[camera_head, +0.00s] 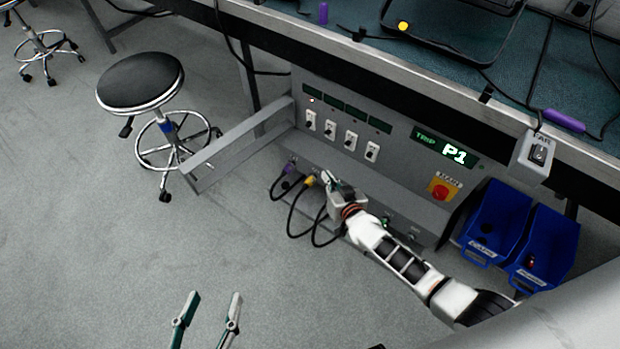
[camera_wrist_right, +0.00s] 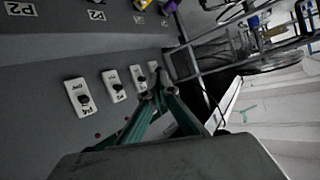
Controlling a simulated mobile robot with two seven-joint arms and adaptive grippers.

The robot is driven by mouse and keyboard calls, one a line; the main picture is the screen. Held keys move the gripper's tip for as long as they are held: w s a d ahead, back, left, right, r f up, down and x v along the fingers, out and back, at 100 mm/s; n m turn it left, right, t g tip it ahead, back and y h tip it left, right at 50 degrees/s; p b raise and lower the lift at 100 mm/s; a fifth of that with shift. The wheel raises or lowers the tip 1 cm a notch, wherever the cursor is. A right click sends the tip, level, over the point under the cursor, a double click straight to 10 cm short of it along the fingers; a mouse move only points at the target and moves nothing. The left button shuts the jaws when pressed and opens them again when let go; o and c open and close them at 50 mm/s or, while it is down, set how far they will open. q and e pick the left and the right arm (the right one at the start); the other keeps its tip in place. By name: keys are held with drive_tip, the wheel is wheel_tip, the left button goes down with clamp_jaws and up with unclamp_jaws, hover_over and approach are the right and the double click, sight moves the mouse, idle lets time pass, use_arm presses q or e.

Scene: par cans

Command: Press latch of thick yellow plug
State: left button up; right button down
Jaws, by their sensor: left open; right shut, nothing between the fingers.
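The yellow plug (camera_head: 309,181) sits in the lower row of the grey power panel, with a black cable hanging from it. It also shows cut off at the top edge of the right wrist view (camera_wrist_right: 142,4). Its latch is too small to make out. My right gripper (camera_head: 328,178) is just right of the yellow plug in the head view, close to the panel. In the right wrist view its green fingers (camera_wrist_right: 157,85) meet at the tips with nothing between them. My left gripper (camera_head: 208,302) is open and empty over the floor at the bottom.
A purple plug (camera_head: 290,166) is left of the yellow one. Several white switches (camera_head: 350,140) line the panel above, beside a TRIP display (camera_head: 454,154) and a red knob (camera_head: 440,191). Blue bins (camera_head: 540,242) stand right. A stool (camera_head: 140,82) stands left. The floor in front is clear.

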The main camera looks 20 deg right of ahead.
drive_tip(key=shift+m+g+h, duration=0.6)
drive_tip(key=shift+g+h, duration=0.1)
drive_tip(key=shift+h, duration=0.2)
drive_tip(key=w+d+f+b, duration=0.1)
drive_tip(key=f, duration=0.2)
drive_tip(key=d+f+b, duration=0.1)
drive_tip(key=f, duration=0.2)
drive_tip(key=w+d+f+b, duration=0.1)
drive_tip(key=f, duration=0.2)
drive_tip(key=shift+w+d, duration=0.25)
drive_tip(key=shift+w, duration=0.1)
drive_tip(key=shift+w+d, duration=0.15)
drive_tip(key=shift+w, duration=0.05)
drive_tip(key=shift+w+d, duration=0.1)
drive_tip(key=shift+w, duration=0.1)
use_arm(q)
drive_tip(key=shift+s+d+f+n, duration=0.1)
drive_tip(key=shift+d+f+n, duration=0.2)
drive_tip(key=shift+f, duration=0.4)
use_arm(e)
drive_tip(key=shift+r, duration=0.1)
